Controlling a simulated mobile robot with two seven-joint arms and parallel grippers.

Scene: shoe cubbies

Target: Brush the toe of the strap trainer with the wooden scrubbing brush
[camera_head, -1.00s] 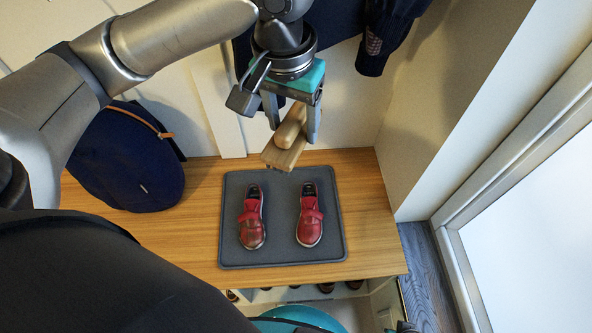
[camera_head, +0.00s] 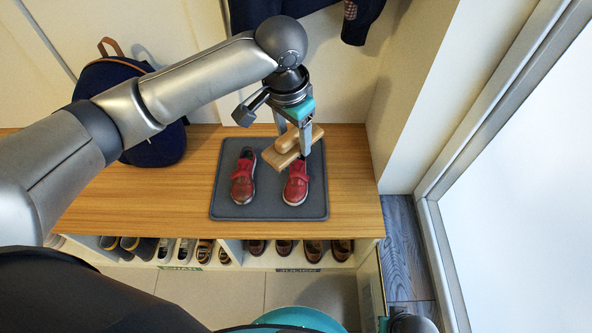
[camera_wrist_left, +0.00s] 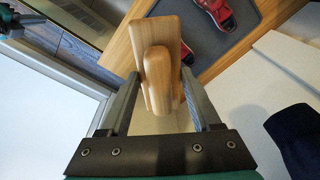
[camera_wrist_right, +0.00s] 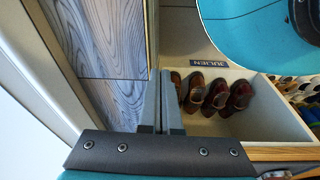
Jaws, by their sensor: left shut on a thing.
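Two red strap trainers stand side by side, the left one (camera_head: 243,178) and the right one (camera_head: 296,186), toes towards the picture's bottom. The left one's toe looks browner. A red shoe also shows in the left wrist view (camera_wrist_left: 218,13). My left gripper (camera_head: 304,150) is shut on the wooden scrubbing brush (camera_head: 281,158), which also shows between its fingers (camera_wrist_left: 143,70). In the head view the brush overlaps the right shoe's heel end; it appears above it, and I see no clear contact. My right gripper (camera_wrist_right: 160,130) is shut and empty near the cubbies.
The shoes stand on a dark grey mat (camera_head: 225,209) on a wooden bench (camera_head: 110,205). A navy bag (camera_head: 150,150) is at the left. Cubbies below hold several shoes (camera_head: 284,247). A wall and glazed door frame (camera_head: 440,230) bound the right side.

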